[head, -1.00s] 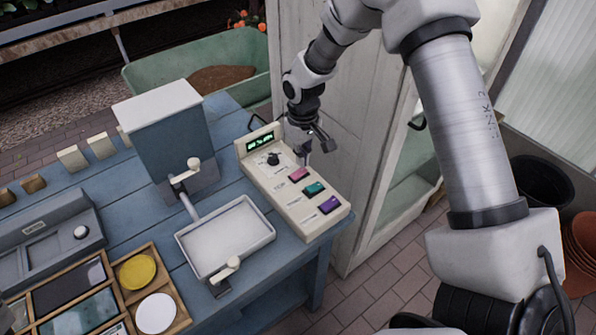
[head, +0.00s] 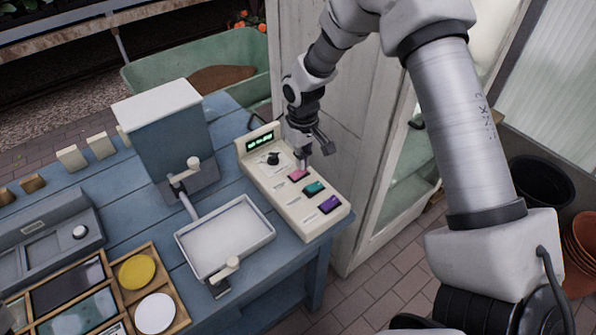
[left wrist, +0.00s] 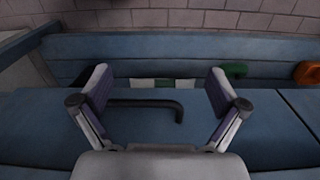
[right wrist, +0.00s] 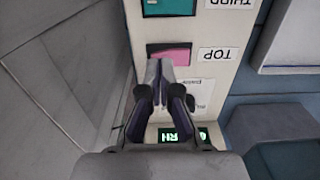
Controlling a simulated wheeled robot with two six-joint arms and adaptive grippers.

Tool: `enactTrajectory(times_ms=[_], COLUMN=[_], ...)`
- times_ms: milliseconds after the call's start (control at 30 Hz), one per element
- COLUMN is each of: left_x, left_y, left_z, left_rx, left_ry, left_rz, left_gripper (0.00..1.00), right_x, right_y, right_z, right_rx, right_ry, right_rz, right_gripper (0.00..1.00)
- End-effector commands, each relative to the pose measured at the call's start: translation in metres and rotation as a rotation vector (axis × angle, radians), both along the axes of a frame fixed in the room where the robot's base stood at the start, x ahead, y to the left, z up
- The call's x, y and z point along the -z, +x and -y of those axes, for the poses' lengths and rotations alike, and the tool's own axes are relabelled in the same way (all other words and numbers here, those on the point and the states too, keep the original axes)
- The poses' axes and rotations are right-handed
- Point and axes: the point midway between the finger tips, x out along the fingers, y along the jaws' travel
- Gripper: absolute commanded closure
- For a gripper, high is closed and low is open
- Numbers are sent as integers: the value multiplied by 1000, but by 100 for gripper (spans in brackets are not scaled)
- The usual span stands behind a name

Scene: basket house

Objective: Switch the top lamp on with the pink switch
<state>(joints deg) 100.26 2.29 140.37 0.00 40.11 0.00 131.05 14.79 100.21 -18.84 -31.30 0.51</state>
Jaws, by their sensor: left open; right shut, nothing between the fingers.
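The cream control panel (head: 262,178) lies on the blue bench and carries a pink switch (head: 297,175), a teal one (head: 314,188) and a purple one (head: 329,204). In the right wrist view the pink switch (right wrist: 176,52) sits beside a label reading TOP. My right gripper (head: 304,166) is shut and empty, its tips over the pink switch's near edge in the right wrist view (right wrist: 160,66). Whether they touch it I cannot tell. My left gripper (left wrist: 158,75) is open and empty above a blue surface with a dark handle. No lamp is clearly visible.
A black knob (head: 273,158) and a green-lit display (head: 260,142) are at the panel's far end. A white tray (head: 196,270) and a blue-grey box (head: 165,140) stand left of it. A white door (head: 345,130) rises close behind the right gripper.

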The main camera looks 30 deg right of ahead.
Motion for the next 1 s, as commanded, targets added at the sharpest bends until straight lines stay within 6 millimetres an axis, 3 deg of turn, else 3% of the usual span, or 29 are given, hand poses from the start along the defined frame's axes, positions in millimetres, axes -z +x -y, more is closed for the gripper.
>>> enactTrajectory(times_ms=[1000], left_x=[4], left_y=[0], left_z=[0], left_rx=[0], left_ry=[0], left_rz=[0], left_gripper=[3], right_x=[12], right_y=[0], right_z=[0], right_rx=[0], right_ry=[0], right_rz=[1], right_gripper=[100])
